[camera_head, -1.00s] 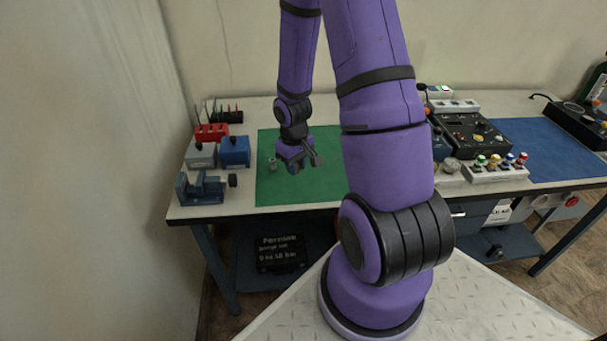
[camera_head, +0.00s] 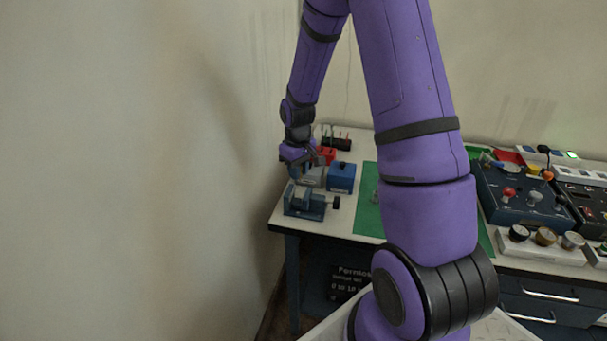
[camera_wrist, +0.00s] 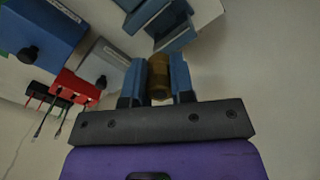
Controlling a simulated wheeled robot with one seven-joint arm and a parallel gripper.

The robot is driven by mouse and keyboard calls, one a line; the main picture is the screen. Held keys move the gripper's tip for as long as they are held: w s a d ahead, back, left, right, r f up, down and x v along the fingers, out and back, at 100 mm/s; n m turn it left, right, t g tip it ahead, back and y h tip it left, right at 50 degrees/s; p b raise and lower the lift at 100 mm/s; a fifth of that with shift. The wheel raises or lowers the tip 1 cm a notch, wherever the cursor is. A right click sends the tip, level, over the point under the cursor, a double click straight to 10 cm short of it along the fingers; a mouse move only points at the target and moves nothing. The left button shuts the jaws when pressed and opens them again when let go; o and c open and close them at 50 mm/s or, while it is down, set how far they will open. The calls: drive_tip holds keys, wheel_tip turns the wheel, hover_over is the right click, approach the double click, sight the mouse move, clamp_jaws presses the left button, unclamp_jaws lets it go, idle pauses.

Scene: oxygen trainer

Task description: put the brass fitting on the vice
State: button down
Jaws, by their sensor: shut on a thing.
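My gripper (camera_head: 297,168) is above the left end of the table, just behind and above the blue vice (camera_head: 305,203). In the wrist view, its blue fingers (camera_wrist: 159,80) are shut on the brass fitting (camera_wrist: 159,76), a short brownish cylinder. The vice's blue jaws (camera_wrist: 172,27) show beyond the fingertips in the wrist view. The fitting's far end appears close to the vice there; I cannot tell whether they touch. In the head view the fitting cannot be made out.
A blue box (camera_head: 341,177), a grey box (camera_wrist: 106,62) and a red block (camera_wrist: 75,88) stand close beside the vice. A rack with thin leads (camera_wrist: 48,98) is behind them. The wall is close on the left. The green mat (camera_head: 368,212) lies to the right, with control boxes (camera_head: 525,195) beyond.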

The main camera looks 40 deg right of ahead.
drive_tip(key=shift+f, duration=0.1)
drive_tip(key=shift+f, duration=2.4)
drive_tip(key=shift+f, duration=0.45)
drive_tip(key=c, duration=0.9)
unclamp_jaws()
wheel_tip(320, 180, up, 10)
drive_tip(key=shift+r, duration=0.4)
